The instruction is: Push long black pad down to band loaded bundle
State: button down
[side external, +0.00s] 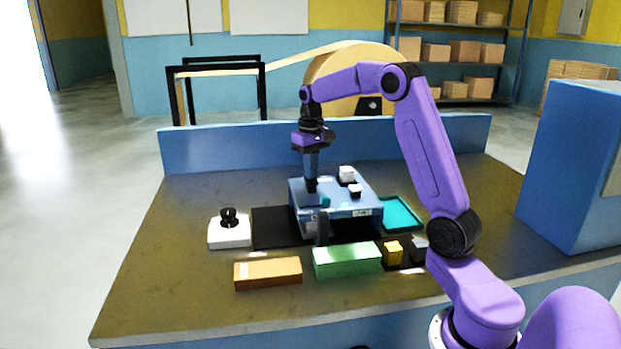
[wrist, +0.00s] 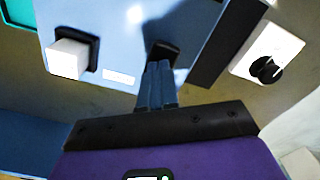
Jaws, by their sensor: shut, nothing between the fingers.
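A blue banding machine (side external: 345,210) stands mid-table, and its top fills much of the wrist view (wrist: 125,30). A black pad (wrist: 165,47) lies on that top. My gripper (side external: 311,180) points straight down over the left part of the machine, shut and empty. In the wrist view my shut fingertips (wrist: 160,68) meet the near edge of the black pad; I cannot tell whether they press on it. The pad is mostly hidden by the fingers in the side view. I cannot clearly make out a bundle.
A white block with a black knob (side external: 229,231) stands left of the machine. A teal tray (side external: 403,215) lies to the right. Orange (side external: 267,273) and green (side external: 347,261) blocks and a small yellow block (side external: 393,252) lie in front. A blue wall (side external: 225,151) runs behind.

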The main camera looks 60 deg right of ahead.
jog(key=shift+f, duration=1)
jog(key=shift+r, duration=3.6)
jog(key=s+a+f+n, duration=0.1)
jog(key=s+a+n, duration=0.4)
jog(key=a, duration=0.7)
jog(key=s+a+f+n, duration=0.25)
jog(key=s+a, duration=0.45)
jog(key=a, duration=0.4)
jog(key=s+a+f+n, duration=0.1)
jog(key=s+n, duration=0.3)
jog(key=s, duration=0.6)
jog(key=s+a+f+n, duration=0.2)
jog(key=s+f+n, duration=0.2)
jog(key=s, duration=0.7)
jog(key=shift+a+f, duration=0.15)
jog(key=shift+a, duration=0.1)
